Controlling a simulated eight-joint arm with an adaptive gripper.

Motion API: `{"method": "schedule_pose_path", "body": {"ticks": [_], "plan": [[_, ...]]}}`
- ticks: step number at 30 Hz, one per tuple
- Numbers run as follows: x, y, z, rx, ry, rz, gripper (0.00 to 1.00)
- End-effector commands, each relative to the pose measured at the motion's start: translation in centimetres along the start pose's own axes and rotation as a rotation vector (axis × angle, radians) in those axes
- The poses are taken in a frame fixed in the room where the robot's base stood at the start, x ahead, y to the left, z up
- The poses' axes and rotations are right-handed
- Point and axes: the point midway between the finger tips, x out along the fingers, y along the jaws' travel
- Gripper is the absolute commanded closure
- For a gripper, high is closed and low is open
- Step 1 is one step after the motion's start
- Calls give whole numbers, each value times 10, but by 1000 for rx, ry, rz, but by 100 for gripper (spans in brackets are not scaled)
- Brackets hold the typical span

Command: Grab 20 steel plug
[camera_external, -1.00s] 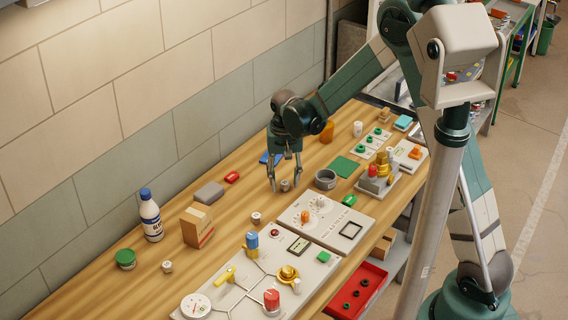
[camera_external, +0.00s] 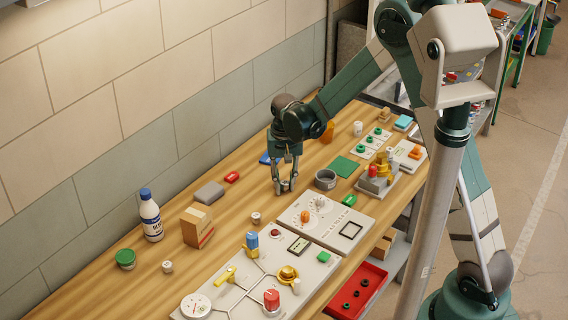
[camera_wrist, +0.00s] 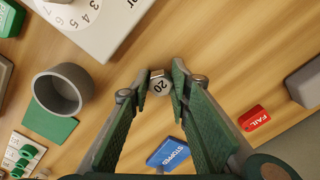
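The steel plug (camera_wrist: 160,86), a small grey metal piece marked "20", stands between my fingertips in the wrist view. My gripper (camera_wrist: 159,78) is down at the table around it, with a finger on each side. In the external view my gripper (camera_external: 285,188) is at table height on the bare wood, and the plug is mostly hidden between the fingers.
A grey cup (camera_external: 326,179) and a white dial panel (camera_external: 326,220) stand to the right of my gripper. A blue "STOPPED" block (camera_wrist: 168,153) and a red "FAIL" block (camera_wrist: 254,118) lie nearby. Another small plug (camera_external: 256,218) stands to the left. The table (camera_external: 240,195) around the gripper is partly clear.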

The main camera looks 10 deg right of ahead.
Motion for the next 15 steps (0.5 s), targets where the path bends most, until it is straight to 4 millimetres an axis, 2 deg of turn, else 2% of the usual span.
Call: {"method": "schedule_pose_path", "body": {"ticks": [15], "plan": [[-6, 0, 0, 0, 0, 0, 94]]}}
